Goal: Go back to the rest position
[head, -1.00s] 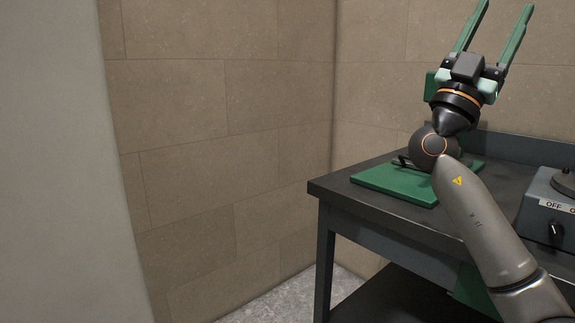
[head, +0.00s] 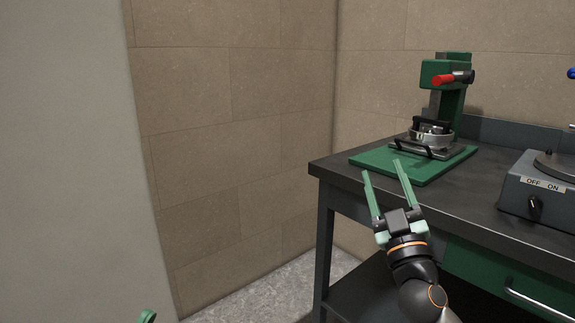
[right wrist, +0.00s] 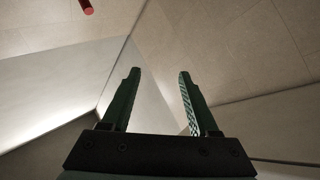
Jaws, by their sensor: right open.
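My right gripper (head: 382,168) is open and empty in the head view, with its two green fingers pointing up in front of the table's front edge. In the right wrist view its fingers (right wrist: 157,75) stand apart with nothing between them. Of my left arm, only a small green tip (head: 148,316) shows at the bottom edge of the head view, so the state of its jaws cannot be told. The green press (head: 455,100) with a red handle (head: 453,78) stands on the table, and a round metal piece (head: 431,138) sits at its base.
The dark table (head: 500,200) has a green mat (head: 385,161) under the press. A grey box (head: 545,195) marked OFF and ON stands at the right. A green drawer (head: 480,272) is below the tabletop. Floor (head: 280,292) shows free left of the table; a pale wall panel (head: 65,160) stands at far left.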

